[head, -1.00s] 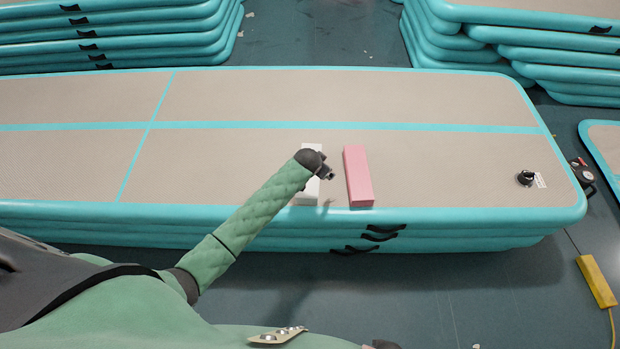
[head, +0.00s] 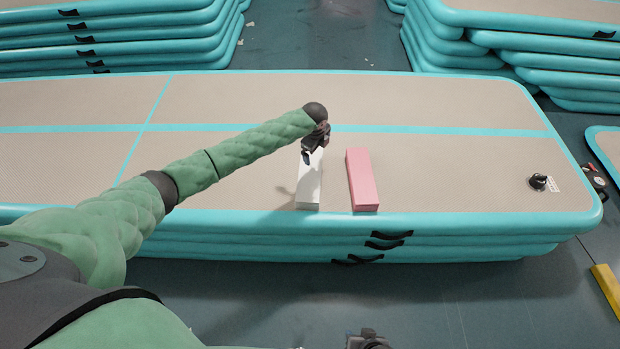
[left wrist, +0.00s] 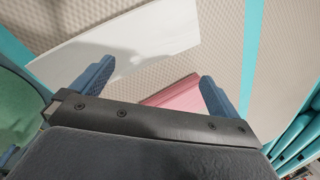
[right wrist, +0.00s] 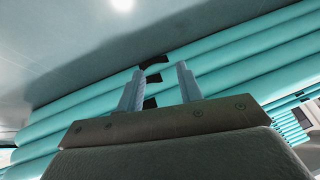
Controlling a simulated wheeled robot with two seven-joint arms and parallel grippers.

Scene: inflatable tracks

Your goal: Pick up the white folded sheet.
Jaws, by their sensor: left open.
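The white folded sheet (head: 308,190) lies as a long narrow block on the beige top of the inflatable track, near its front edge. It also shows in the left wrist view (left wrist: 140,40), pale and flat, with a shadow on it. My left gripper (head: 308,156) is over the sheet's far part, open and empty. In the left wrist view, its left finger overlaps the sheet's edge and its right finger is off the sheet; I cannot tell the height gap. My right gripper (right wrist: 160,70) is open and empty, low in front of the track; only its top shows at the head view's bottom edge.
A pink block (head: 362,180) lies just right of the sheet, a small gap between them. A black valve (head: 538,182) sits at the track's right end. Stacked tracks (head: 110,35) stand behind. The track's left part is clear. A yellow object (head: 607,288) lies on the floor at right.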

